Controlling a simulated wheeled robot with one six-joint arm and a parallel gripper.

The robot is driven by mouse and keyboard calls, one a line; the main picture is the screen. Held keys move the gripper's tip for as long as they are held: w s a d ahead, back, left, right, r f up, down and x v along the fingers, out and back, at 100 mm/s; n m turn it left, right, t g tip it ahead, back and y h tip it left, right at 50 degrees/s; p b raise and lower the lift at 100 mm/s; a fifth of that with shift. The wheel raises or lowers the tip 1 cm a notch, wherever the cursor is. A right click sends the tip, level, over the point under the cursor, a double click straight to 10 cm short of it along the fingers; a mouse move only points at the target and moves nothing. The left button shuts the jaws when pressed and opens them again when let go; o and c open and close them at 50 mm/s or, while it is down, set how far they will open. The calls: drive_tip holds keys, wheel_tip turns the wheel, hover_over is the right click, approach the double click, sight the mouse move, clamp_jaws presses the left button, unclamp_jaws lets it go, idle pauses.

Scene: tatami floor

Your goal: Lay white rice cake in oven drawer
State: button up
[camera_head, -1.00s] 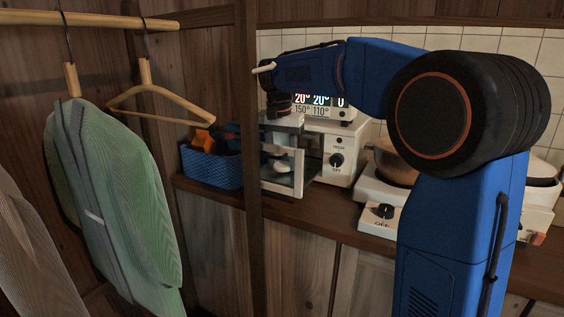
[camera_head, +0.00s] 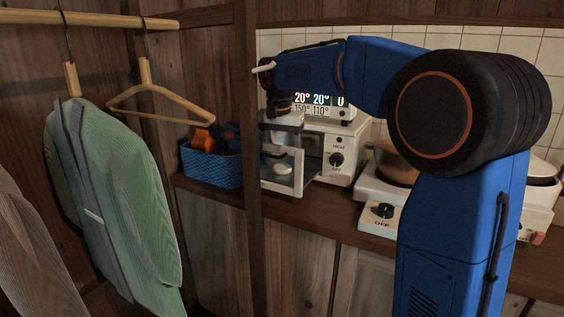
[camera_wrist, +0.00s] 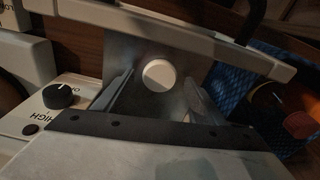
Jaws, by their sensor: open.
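The white rice cake (camera_wrist: 158,73) is a round white disc lying on the grey floor of the pulled-out oven drawer (camera_wrist: 185,36) in the wrist view. In the head view the rice cake (camera_head: 283,168) shows pale inside the drawer (camera_head: 298,172), behind its front frame. My gripper (camera_wrist: 157,92) is open, its two grey fingers spread to the left and right of the rice cake, with a gap on each side. In the head view my gripper points down over the drawer; its fingertips are hard to make out.
The white oven (camera_head: 338,150) with its knob stands behind the drawer. A blue basket (camera_head: 212,167) with orange and dark items is close on the left. A hotplate with a pot (camera_head: 393,163) is on the right. A green garment (camera_head: 120,190) hangs at the left.

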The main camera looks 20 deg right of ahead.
wheel_tip(320, 180, up, 11)
drive_tip(key=s, duration=0.1)
drive_tip(key=shift+a, duration=0.4)
